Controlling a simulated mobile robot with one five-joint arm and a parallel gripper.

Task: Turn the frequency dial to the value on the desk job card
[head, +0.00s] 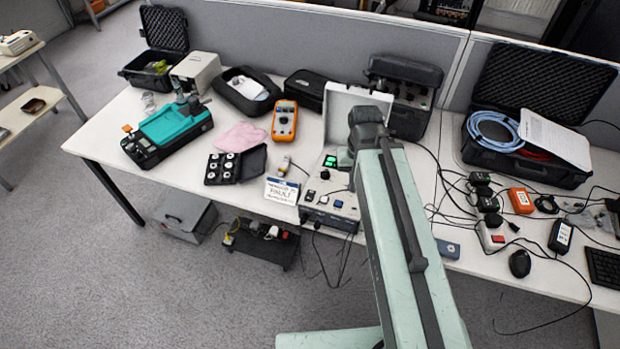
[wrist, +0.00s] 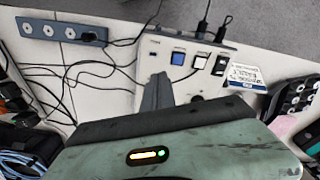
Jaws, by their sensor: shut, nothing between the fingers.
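The calibrator (head: 318,209) is a pale box with its lid raised, a lit green display (head: 330,161) and several controls. A small black round knob (head: 325,174) sits below the display; I cannot read its setting. The job card (head: 282,191) is white with a blue band and stands just left of the calibrator; its text is too small to read. The card also shows in the wrist view (wrist: 246,76). My gripper (wrist: 158,92) is shut and empty, over the calibrator's panel (wrist: 170,72). In the head view my arm hides the gripper and the panel's right part.
Left on the desk are an orange multimeter (head: 285,119), a pink cloth (head: 241,137), a black case of round parts (head: 234,165) and a teal instrument (head: 174,125). Cables (head: 450,195) and small boxes crowd the right. A power strip (wrist: 62,31) lies beside the calibrator.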

